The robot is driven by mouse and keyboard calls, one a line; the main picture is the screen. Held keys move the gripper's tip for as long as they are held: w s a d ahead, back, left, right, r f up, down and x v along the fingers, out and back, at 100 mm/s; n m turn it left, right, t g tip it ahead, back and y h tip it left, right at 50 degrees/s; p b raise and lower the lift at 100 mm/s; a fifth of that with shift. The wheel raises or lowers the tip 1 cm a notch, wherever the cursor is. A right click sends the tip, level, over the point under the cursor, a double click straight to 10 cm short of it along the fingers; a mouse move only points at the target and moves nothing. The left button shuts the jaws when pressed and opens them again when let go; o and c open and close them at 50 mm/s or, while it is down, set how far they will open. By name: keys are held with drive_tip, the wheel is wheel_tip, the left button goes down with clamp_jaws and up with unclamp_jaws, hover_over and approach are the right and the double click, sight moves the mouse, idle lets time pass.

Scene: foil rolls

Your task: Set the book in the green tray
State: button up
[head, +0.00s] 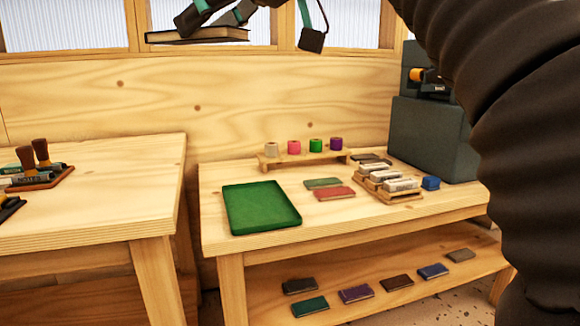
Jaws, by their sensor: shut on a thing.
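My gripper (222,17) is at the top of the head view, partly cut off by the frame edge. It is shut on a book (198,36) with a dark cover and pale pages. The book is held roughly flat, high up in front of the windows, well above the tables. The green tray (262,207) lies flat on the left part of the right-hand table. It is empty, with a low rim. The book is apart from the tray, above it and to its left in the picture.
Red and green books (335,193) lie right of the tray. A wooden rack (385,185), a blue item (431,183) and a grey machine (432,135) stand further right. Coloured rolls (315,145) stand behind. Several books lie on the lower shelf (375,280). Another table (90,215) is left.

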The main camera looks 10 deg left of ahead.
drive_tip(key=w+a+f+m+t+b, duration=0.1)
drive_tip(key=w+f, duration=0.4)
drive_tip(key=w, duration=0.3)
drive_tip(key=w+a+f+m+t, duration=0.15)
drive_tip(key=w+f, duration=0.25)
drive_tip(key=w, duration=0.4)
drive_tip(key=w+a+f+m+t+b, duration=0.1)
drive_tip(key=w+f, duration=0.4)
drive_tip(key=w, duration=0.3)
drive_tip(key=w+d+f+m+t+h+b, duration=0.2)
drive_tip(key=w+f+m+t+h, duration=0.1)
drive_tip(key=w+f, duration=1.65)
drive_tip(key=b, duration=0.8)
approach(254, 207)
drive_tip(key=shift+n+g, duration=0.25)
drive_tip(key=w+a, duration=0.1)
drive_tip(key=w+a+r, duration=0.1)
drive_tip(key=w+a, duration=0.1)
drive_tip(key=shift+r, duration=0.3)
drive_tip(key=shift+f+b, duration=0.8)
drive_tip(key=shift+f, duration=1.15)
drive_tip(key=shift+f, duration=0.2)
drive_tip(key=o, duration=1.3)
drive_tip(key=shift+r, duration=0.1)
